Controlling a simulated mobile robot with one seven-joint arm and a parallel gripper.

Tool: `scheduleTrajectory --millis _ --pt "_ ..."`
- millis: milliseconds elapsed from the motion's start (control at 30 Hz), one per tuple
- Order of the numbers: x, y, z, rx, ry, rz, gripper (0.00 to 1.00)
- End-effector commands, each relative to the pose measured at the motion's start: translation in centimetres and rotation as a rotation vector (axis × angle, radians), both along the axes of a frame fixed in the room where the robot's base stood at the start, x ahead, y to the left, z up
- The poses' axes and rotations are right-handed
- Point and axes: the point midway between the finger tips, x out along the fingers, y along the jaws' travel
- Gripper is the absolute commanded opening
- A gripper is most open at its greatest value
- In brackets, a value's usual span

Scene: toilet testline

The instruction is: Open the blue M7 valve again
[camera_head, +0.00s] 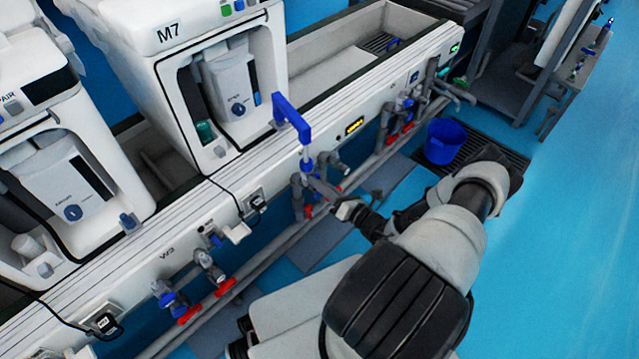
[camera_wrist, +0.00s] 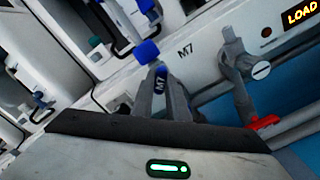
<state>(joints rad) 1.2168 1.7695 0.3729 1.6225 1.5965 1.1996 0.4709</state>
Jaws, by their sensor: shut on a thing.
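A blue cap (camera_wrist: 146,52) shows just beyond the fingertips. In the head view my gripper (camera_head: 343,208) reaches in from the lower right to the pipework below the M7 machine (camera_head: 165,45). There, the handle itself is hard to make out among the pipes and fingers.
A tall blue spout (camera_head: 292,117) stands above the grip. A red handle (camera_wrist: 263,122) is on the pipe to the right in the wrist view. Other valves (camera_head: 206,263) line the rail. A blue bucket (camera_head: 444,141) stands behind my arm. Open blue floor (camera_head: 560,230) lies right.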

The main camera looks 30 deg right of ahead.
Motion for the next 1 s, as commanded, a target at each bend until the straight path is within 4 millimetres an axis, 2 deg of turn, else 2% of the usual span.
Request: scheduleTrajectory --millis 600,1000 --pt "-0.08 -0.1 0.0 -0.503 -0.182 -0.001 0.0" --pt "-0.09 -0.09 -0.09 -0.672 -0.243 0.0 0.0"
